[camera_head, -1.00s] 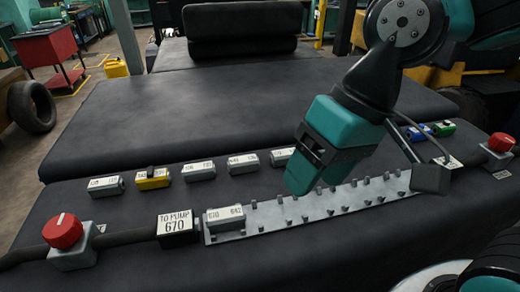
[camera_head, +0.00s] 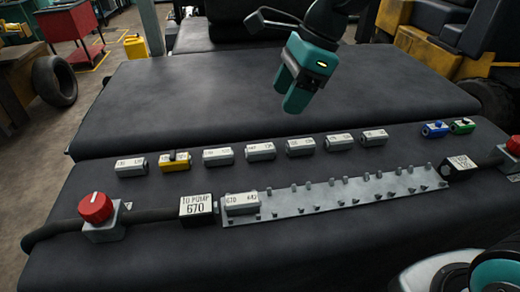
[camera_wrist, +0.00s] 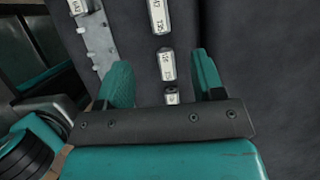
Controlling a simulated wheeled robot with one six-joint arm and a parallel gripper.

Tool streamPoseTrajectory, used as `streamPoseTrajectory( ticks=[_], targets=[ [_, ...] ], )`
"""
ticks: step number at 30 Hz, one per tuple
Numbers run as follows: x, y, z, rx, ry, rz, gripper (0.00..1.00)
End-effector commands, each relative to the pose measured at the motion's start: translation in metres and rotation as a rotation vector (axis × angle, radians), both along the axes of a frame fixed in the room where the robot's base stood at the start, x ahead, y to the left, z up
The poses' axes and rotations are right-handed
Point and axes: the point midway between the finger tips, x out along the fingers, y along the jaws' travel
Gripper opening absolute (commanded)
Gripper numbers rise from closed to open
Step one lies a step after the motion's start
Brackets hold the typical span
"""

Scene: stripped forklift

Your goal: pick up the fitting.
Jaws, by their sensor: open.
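Several grey labelled fittings stand in a row across the dark bench, among them one near the middle (camera_head: 300,147) and one at the right end (camera_head: 374,138). Another grey fitting (camera_head: 241,203) sits on the left end of the studded metal plate (camera_head: 340,194). My gripper (camera_head: 290,94) is open and empty, raised behind the row in the head view. In the wrist view, its two teal fingers (camera_wrist: 162,78) are apart, with a grey fitting (camera_wrist: 167,66) and a smaller-looking grey piece (camera_wrist: 171,96) visible below, between them. Their labels are too small to read surely.
A yellow fitting (camera_head: 175,163) stands in the row. Blue (camera_head: 434,129) and green (camera_head: 462,126) fittings stand at the right. A "TO PUMP 670" block (camera_head: 198,206), hoses and a red knob (camera_head: 96,207) flank the plate. The bench behind the row is clear.

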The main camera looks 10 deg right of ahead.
Motion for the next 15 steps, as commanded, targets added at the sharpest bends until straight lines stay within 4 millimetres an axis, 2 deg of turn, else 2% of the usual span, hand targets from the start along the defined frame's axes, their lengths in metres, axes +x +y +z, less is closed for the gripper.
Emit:
streamPoseTrajectory(
  ticks=[3, 9, 15],
  targets=[
    [-0.002, 0.012, -0.026, -0.002, 0.006, 0.004, 0.62],
    [-0.001, 0.026, -0.061, -0.002, 0.003, 0.003, 0.62],
    [-0.001, 0.032, -0.074, -0.002, 0.001, 0.004, 0.62]
  ],
)
